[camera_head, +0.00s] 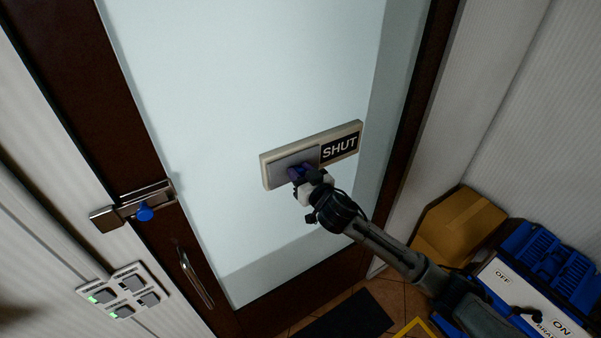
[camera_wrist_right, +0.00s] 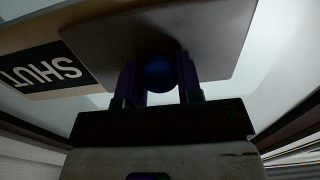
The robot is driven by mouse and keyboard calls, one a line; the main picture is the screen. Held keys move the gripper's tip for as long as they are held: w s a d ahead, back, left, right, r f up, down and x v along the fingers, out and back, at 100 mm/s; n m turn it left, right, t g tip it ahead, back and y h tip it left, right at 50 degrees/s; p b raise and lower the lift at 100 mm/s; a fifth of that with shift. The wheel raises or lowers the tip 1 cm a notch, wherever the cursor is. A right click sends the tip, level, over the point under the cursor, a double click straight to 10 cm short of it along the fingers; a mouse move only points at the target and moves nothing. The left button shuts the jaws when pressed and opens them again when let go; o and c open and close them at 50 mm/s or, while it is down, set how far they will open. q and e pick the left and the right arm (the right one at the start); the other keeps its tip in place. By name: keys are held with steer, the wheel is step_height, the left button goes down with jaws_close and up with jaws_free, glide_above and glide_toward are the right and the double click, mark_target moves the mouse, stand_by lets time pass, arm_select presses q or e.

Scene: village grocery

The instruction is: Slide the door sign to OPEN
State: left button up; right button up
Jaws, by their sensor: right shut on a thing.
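The door sign (camera_head: 268,177) is a pale framed board on the glass door. Its grey sliding plate (camera_head: 287,160) covers the left part, and the word SHUT (camera_head: 340,147) shows white on black at the right. My right gripper (camera_head: 298,173) is at the lower edge of the plate. In the right wrist view its two fingers (camera_wrist_right: 160,84) are shut on the plate's round dark blue knob (camera_wrist_right: 159,72). The plate (camera_wrist_right: 215,30) and the SHUT label (camera_wrist_right: 42,74) also show there, upside down. My left gripper is not in view.
A bolt latch with a blue knob (camera_head: 145,212) and a metal door handle (camera_head: 194,275) are on the left of the door. A switch panel (camera_head: 124,290) is at lower left. A cardboard box (camera_head: 457,222) and blue crates (camera_head: 548,258) stand at lower right.

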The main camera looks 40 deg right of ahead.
mark_target(342, 146)
steer(key=shift+d, duration=0.1)
jaws_close()
steer(key=shift+d, duration=0.3)
steer(key=d, duration=0.5)
steer(key=s+d, duration=0.1)
steer(key=d, duration=0.4)
steer(key=s+d, duration=0.1)
steer(key=d, duration=0.4)
steer(key=shift+p, duration=0.3)
steer(key=shift+d, duration=0.45)
steer(key=shift+d, duration=0.1)
steer(key=o, duration=0.6)
jaws_free()
steer(key=o, duration=0.3)
steer(key=shift+s+d, duration=0.1)
steer(key=shift+o, duration=0.6)
